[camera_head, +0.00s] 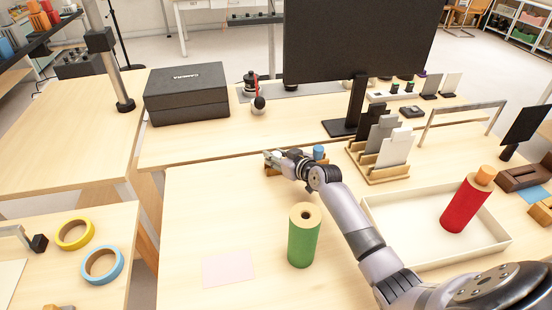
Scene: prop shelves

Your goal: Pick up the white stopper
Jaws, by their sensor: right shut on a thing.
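My right gripper (275,159) reaches in from the lower right to the middle of the table, low over a small wooden holder (272,171). It is shut on a small pale thing that looks like the white stopper; the fingers hide most of it, and I cannot tell if it is clear of the holder. A blue stopper (319,152) stands just right of the gripper, behind my wrist. My left gripper is not in view.
A green roll (303,238) stands left of my forearm, near a pink sheet (228,268). A white tray (405,250) with a tilted red cylinder (465,205) lies to the right. A monitor (355,40), card rack (385,172) and black box (187,98) stand behind.

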